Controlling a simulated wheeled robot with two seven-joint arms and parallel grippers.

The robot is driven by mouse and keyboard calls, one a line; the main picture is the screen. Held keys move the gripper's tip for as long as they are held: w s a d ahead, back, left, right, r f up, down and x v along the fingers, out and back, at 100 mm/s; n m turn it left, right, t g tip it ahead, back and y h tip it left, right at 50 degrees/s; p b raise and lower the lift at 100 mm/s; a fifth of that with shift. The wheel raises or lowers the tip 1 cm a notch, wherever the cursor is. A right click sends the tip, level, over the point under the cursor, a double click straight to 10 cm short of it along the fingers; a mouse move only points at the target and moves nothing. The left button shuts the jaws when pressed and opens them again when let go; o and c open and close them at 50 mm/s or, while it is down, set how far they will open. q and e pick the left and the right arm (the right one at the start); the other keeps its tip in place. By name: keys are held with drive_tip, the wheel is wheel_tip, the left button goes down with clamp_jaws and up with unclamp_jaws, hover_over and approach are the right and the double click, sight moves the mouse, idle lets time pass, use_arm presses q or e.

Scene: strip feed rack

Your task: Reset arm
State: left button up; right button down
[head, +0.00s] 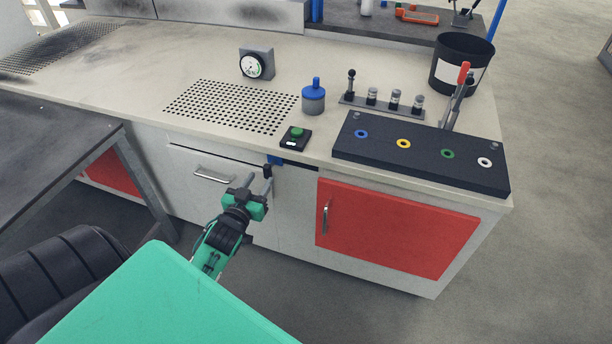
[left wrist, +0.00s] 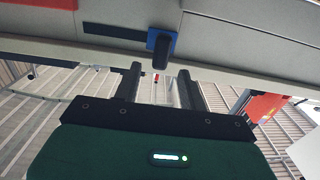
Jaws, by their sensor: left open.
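My left gripper (head: 259,187) is in front of the workbench, below the bench's front edge. It is open, its two fingers apart with nothing between them. In the left wrist view the gripper (left wrist: 160,84) points toward the bench front. A small blue piece with a dark lever (head: 268,170) sits on the bench front just beyond the fingertips. It also shows in the left wrist view as a blue block with a dark stub (left wrist: 161,48), apart from the fingers. My right gripper is in neither view.
The bench top holds a gauge (head: 255,65), a blue-capped bottle (head: 314,97), a green button box (head: 296,138), a dark panel with coloured rings (head: 425,165) and a black bin (head: 462,62). A red door (head: 393,229) is on the right. A dark table (head: 60,150) stands left.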

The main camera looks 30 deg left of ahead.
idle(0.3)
